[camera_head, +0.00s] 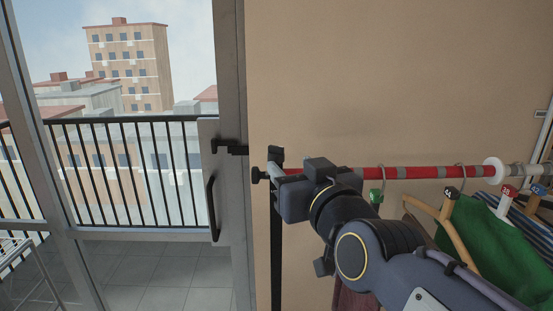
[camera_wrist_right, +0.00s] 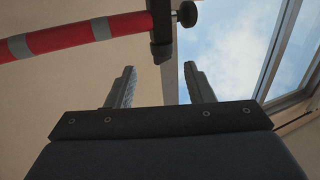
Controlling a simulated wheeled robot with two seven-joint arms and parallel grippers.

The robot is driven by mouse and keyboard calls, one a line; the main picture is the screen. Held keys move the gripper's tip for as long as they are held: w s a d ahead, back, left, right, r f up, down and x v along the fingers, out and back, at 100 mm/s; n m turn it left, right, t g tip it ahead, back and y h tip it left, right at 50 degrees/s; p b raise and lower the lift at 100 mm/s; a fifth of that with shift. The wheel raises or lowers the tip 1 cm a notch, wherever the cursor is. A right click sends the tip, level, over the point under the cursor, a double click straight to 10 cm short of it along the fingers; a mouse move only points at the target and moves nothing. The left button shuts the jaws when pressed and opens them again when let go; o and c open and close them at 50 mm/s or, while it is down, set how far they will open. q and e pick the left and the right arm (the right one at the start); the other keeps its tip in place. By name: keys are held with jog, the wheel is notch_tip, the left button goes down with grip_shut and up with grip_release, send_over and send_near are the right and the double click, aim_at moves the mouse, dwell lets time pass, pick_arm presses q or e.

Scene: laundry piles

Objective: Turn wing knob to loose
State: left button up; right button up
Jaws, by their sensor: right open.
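The dark wing knob (camera_head: 256,175) sticks out to the left of the bracket at the left end of a red-and-grey striped rail. It also shows at the top of the right wrist view (camera_wrist_right: 186,14), beside the black bracket (camera_wrist_right: 161,30). My right gripper (camera_wrist_right: 160,80) is open, with nothing between its fingers. Its fingers point towards the bracket and knob, apart from the knob in the picture. In the head view, my right gripper's body (camera_head: 308,190) is just right of the bracket and covers part of the rail. My left gripper is out of view.
The striped rail (camera_head: 410,173) runs right, with hangers and a green garment (camera_head: 470,240) on it. A black upright post (camera_head: 276,260) stands below the bracket. A glass door with a black handle (camera_head: 212,208) is at left. A beige wall (camera_head: 390,80) is behind.

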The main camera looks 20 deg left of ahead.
aim_at(276, 153)
jog(key=shift+p+x, duration=0.45)
jog(key=shift+x, duration=3.45)
jog(key=shift+s+a, duration=0.15)
jog(key=c, duration=0.9)
jog(key=p, duration=0.3)
jog(key=shift+s+a+r+m+t+h, duration=0.1)
jog(key=shift+r+m+t+h, duration=0.05)
jog(key=shift+m+t+h, duration=0.2)
jog(key=shift+c, duration=0.2)
